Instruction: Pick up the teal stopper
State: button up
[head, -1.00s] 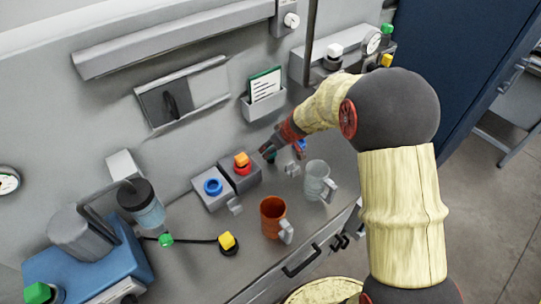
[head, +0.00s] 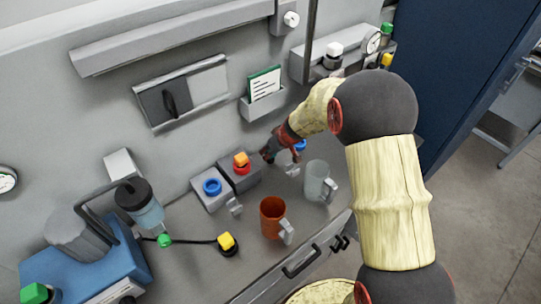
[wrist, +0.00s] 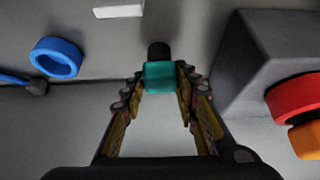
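The teal stopper (wrist: 160,76) shows in the wrist view as a small teal block with a dark round part (wrist: 158,50) above it in the picture. It sits between the tips of my gripper (wrist: 160,82), one finger close on each side. Whether the fingers press on it is not clear. In the head view my gripper (head: 272,151) is low over the counter, just right of the grey box with the red ring. I cannot make out the stopper in the head view, where the gripper seems to hide it.
The red ring (head: 242,168) with an orange block on top is close left of my gripper. A blue ring (wrist: 56,58) lies on the gripper's other side. A clear mug (head: 317,181) and a brown mug (head: 272,217) stand nearer the counter's front edge. The wall is behind.

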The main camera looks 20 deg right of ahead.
jog(key=c, duration=0.6)
jog(key=shift+r, duration=0.1)
jog(key=shift+r, duration=0.5)
notch_tip(320, 180, up, 2)
jog(key=shift+r+p, duration=0.25)
jog(key=shift+p, duration=0.45)
jog(key=s+r, duration=0.3)
jog(key=s, duration=0.1)
jog(key=s+r+p, duration=0.1)
jog(key=s+r, duration=0.2)
jog(key=s, duration=0.2)
jog(key=s+r, duration=0.3)
jog(key=s, duration=0.2)
jog(key=shift+d+r, duration=0.1)
jog(key=shift+r, duration=0.05)
